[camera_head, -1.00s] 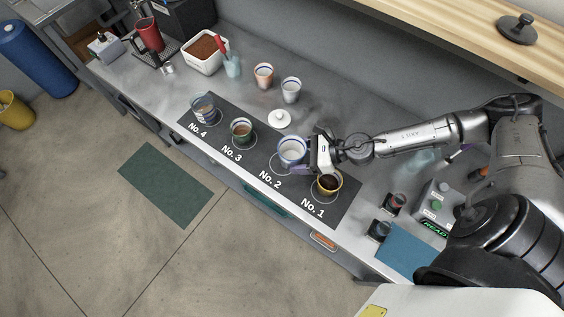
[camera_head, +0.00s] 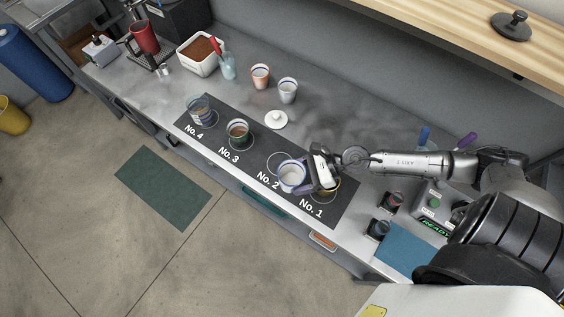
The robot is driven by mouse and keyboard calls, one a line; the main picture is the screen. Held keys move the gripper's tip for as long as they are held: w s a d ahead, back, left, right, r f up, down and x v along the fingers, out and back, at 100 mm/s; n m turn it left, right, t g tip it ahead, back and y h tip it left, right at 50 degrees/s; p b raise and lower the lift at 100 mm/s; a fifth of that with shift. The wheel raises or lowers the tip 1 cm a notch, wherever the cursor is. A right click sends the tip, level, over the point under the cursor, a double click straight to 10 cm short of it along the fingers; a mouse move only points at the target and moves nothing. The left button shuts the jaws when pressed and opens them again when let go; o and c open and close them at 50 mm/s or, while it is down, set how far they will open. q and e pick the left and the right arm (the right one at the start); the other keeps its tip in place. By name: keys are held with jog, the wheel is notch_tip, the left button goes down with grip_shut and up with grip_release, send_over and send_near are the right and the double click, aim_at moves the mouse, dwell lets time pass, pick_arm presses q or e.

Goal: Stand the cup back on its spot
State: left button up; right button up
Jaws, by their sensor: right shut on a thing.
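A white cup with a blue band (camera_head: 291,178) is at the No. 2 place of the dark mat (camera_head: 222,158). My right gripper (camera_head: 312,180) is shut on the cup's right side. The cup looks about upright, and its inside looks pale. Part of a ring marking (camera_head: 275,159) shows just behind the cup, so the cup is off the ring's centre toward the front edge. I cannot tell whether its base touches the mat. My left gripper is not in view.
A green cup (camera_head: 238,131) stands at No. 3 and a blue-grey cup (camera_head: 199,108) at No. 4. A white lid (camera_head: 276,119) lies behind the mat.

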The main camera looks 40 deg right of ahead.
jog(key=w+d+f, duration=0.1)
jog(key=w+f, duration=0.1)
jog(key=w, duration=0.1)
jog(key=w+d+f+b, duration=0.1)
jog(key=w+d+f, duration=0.1)
jog(key=w, duration=0.1)
jog(key=w+d+f+b, duration=0.1)
jog(key=w+f, duration=0.1)
jog(key=w, duration=0.1)
jog(key=shift+w+d+f, duration=0.1)
jog(key=shift+w+d, duration=0.15)
jog(key=shift+w, duration=0.15)
jog(key=shift+f+b, duration=0.55)
jog(key=shift+f, duration=1.5)
jog(key=shift+f, duration=0.1)
jog(key=shift+f, duration=0.15)
jog(key=o, duration=1.1)
